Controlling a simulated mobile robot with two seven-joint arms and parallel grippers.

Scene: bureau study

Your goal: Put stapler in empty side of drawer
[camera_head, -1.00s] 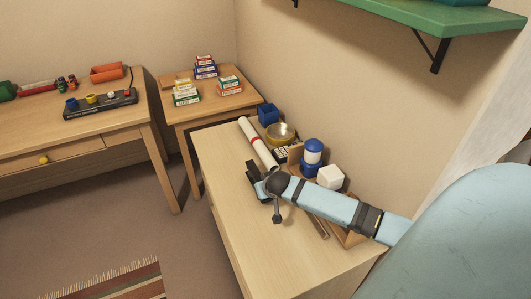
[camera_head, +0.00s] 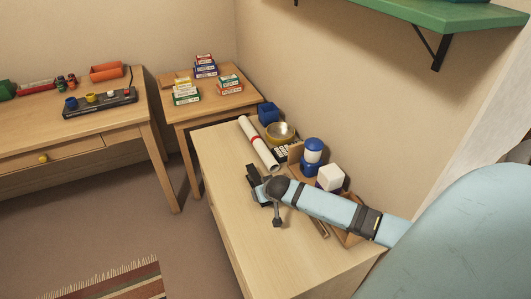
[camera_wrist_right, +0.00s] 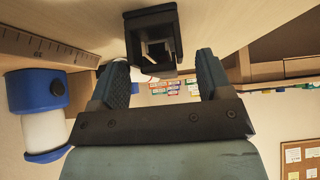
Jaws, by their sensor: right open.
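A black object (camera_wrist_right: 150,38), seen end-on with a hollow front, is probably the stapler. In the right wrist view it lies on the pale wooden top just beyond my right gripper (camera_wrist_right: 163,70), roughly between its fingertips. The fingers are spread apart with nothing clamped. In the head view my right gripper (camera_head: 262,192) is low over the cabinet top (camera_head: 222,148), and its dark parts blend with the black object. A desk drawer (camera_head: 55,158) with a yellow knob looks closed at left. No drawer interior shows. My left gripper is not in view.
A rolled paper (camera_head: 258,143), brass bowl (camera_head: 281,132), blue cup (camera_head: 268,113), blue-and-white container (camera_head: 313,151) and white block (camera_head: 330,177) crowd the cabinet's wall side. Its front-left top is clear. Small boxes (camera_head: 186,94) sit on a side table. A green shelf (camera_head: 440,18) hangs above.

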